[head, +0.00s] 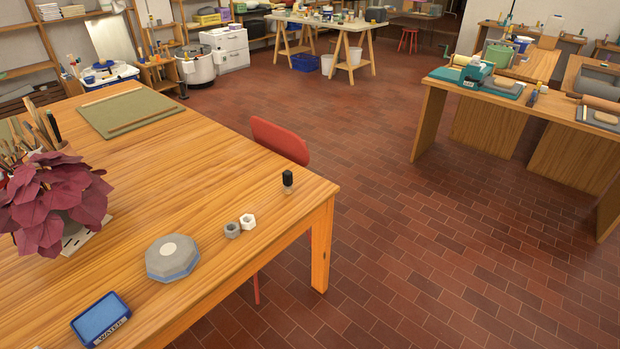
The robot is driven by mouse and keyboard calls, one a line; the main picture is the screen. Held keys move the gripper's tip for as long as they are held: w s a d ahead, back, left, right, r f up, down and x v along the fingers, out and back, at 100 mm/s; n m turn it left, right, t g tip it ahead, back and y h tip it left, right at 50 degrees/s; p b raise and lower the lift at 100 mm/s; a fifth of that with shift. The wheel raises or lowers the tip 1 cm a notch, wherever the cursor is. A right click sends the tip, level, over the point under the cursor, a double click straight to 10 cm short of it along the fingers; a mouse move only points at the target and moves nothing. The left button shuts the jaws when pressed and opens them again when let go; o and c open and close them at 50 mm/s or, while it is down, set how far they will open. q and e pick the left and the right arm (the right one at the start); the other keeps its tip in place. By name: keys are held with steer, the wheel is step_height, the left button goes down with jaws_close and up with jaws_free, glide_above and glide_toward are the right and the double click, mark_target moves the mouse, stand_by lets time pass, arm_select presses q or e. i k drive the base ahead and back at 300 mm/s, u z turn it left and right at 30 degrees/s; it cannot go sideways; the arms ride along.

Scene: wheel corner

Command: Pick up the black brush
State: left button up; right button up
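A small upright item with a black top (288,179) and a paler lower part stands near the right corner of the wooden table (215,200). It may be the black brush, but it is too small to tell. A dark-handled tool (53,125) stands among several brushes and sticks at the table's left edge, behind the plant; whether it is a brush is unclear. Neither of my grippers is in view.
Near the front edge are a grey-and-white nut pair (247,221), a grey-blue octagonal block (172,257) and a blue tray marked WATER (101,319). A dark red plant (55,200) stands left, a green board (131,109) behind. A red chair (280,139) adjoins the far edge. The table's middle is clear.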

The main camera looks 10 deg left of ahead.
mark_target(288, 176)
steer(key=i, duration=1.05)
steer(key=u, duration=1.8)
